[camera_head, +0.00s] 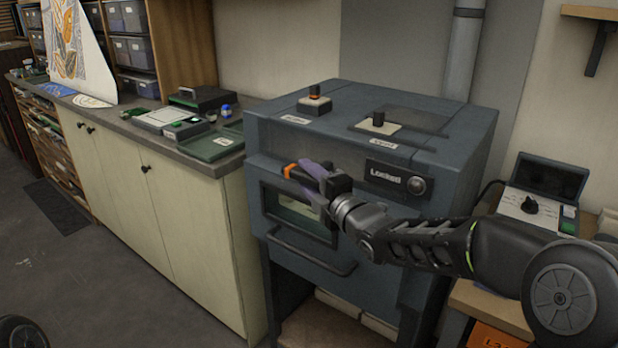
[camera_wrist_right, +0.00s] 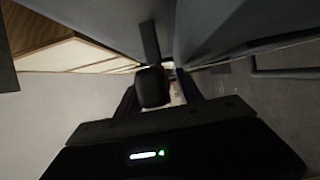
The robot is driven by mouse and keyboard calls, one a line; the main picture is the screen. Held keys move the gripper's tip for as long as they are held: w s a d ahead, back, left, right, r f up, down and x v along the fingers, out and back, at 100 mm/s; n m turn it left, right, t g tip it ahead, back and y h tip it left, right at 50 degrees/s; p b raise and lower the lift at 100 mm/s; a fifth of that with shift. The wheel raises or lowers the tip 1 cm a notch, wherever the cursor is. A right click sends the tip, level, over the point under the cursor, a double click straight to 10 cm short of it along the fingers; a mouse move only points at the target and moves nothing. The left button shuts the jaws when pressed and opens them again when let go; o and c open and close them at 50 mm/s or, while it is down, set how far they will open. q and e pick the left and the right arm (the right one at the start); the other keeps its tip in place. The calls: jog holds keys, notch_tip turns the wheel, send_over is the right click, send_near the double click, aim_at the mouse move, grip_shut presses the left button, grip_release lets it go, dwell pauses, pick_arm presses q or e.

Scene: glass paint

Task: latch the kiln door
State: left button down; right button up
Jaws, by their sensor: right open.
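The blue-grey kiln (camera_head: 350,125) stands right of the cabinets. Its front door (camera_head: 345,280) has a small window (camera_head: 300,212) and a bar handle (camera_head: 312,258). The door looks closed or nearly so in the head view. My right gripper (camera_head: 303,172) is open at the upper left of the kiln front, by the window's top edge. An orange piece shows at its tips; I cannot tell whether it is part of a latch. In the right wrist view, a dark rounded knob on a stem (camera_wrist_right: 152,88) lies between the open fingers. Contact is unclear. My left gripper is out of view.
The kiln top holds two small knobbed plates (camera_head: 314,104) (camera_head: 378,124). A cabinet counter (camera_head: 195,155) with trays stands at left. A control box (camera_head: 538,208) sits on a stand at right. Open floor (camera_head: 110,270) lies in front of the cabinets.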

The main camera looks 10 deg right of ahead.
jog(key=shift+c, duration=0.4)
grip_shut()
dwell(0.9)
